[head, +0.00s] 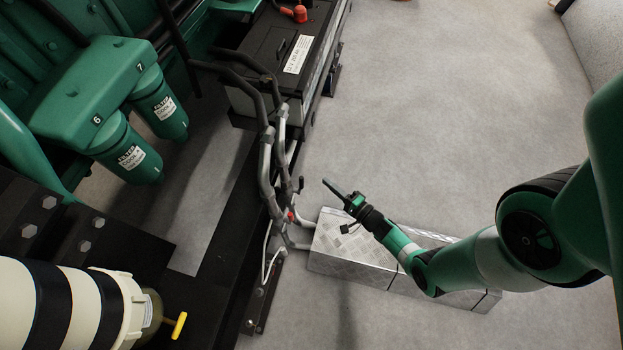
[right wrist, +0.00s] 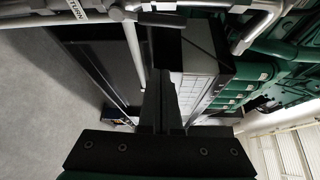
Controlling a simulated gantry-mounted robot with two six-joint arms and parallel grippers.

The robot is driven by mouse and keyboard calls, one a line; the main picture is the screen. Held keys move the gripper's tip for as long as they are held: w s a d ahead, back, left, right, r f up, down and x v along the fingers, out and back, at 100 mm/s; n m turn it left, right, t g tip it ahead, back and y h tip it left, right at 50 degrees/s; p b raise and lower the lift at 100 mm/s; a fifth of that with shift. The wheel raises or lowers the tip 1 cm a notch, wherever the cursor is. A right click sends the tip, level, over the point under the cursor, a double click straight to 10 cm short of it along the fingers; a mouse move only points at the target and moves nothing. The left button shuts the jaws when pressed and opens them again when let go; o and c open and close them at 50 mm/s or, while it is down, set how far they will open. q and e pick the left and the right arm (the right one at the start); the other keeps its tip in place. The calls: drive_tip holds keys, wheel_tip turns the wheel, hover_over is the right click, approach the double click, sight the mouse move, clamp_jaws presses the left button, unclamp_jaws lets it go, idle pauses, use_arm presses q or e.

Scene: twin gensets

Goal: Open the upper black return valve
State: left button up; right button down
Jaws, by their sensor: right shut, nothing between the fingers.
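A small black valve lever (head: 301,184) stands on the grey pipework in the middle of the head view. In the right wrist view, a black bar that looks like a valve lever (right wrist: 160,19) lies across a grey pipe, near a label partly reading "TURN" (right wrist: 77,9). I cannot tell for sure that both are the same lever. My right gripper (head: 327,184) is shut and empty, just right of the pipes in the head view. Its closed fingers (right wrist: 161,75) point toward the bar, with a gap visible between them. My left gripper is not in view.
A red-handled part (head: 291,216) sits lower on the pipes. A silver checker-plate box (head: 350,254) lies on the floor below my right arm. A black battery box (head: 275,50) stands behind the pipes. Green filters (head: 128,150) are at left. Floor at upper right is clear.

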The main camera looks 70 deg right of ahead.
sight(301, 185)
drive_tip(key=w+a+b, duration=0.1)
drive_tip(key=w+b, duration=0.2)
drive_tip(key=w, duration=0.3)
drive_tip(key=shift+w+a, duration=0.15)
drive_tip(key=shift+w, duration=0.05)
